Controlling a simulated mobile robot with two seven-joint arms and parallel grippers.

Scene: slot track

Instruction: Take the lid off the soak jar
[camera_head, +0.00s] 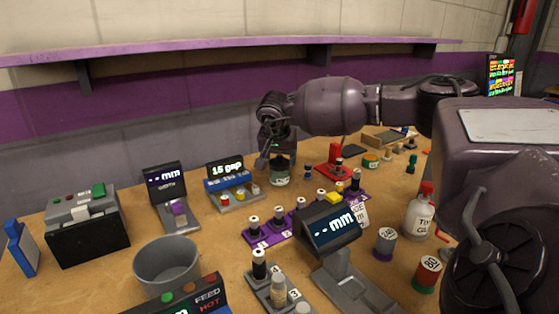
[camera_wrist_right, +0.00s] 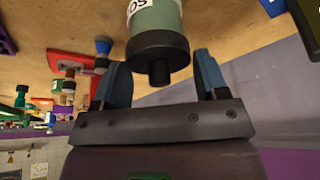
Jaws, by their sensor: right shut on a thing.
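The soak jar (camera_head: 280,178) is a small green jar with a pale label, standing on the bench near the middle of the head view. In the right wrist view its green body (camera_wrist_right: 155,17) is at the top, with the dark lid (camera_wrist_right: 158,48) and its knob seated against it. My right gripper (camera_head: 277,158) is over the jar, pointing down. In the wrist view its blue fingers (camera_wrist_right: 162,62) are on either side of the lid, shut on it. The head view largely hides the lid behind the gripper. My left gripper is not in view.
A "15 gap" display unit (camera_head: 233,185) stands left of the jar and a red stand (camera_head: 333,169) right of it. Purple racks with bottles (camera_head: 266,233), a grey cup (camera_head: 167,265) and a white bottle (camera_head: 420,218) are nearer. A purple shelf (camera_head: 200,46) runs along the wall.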

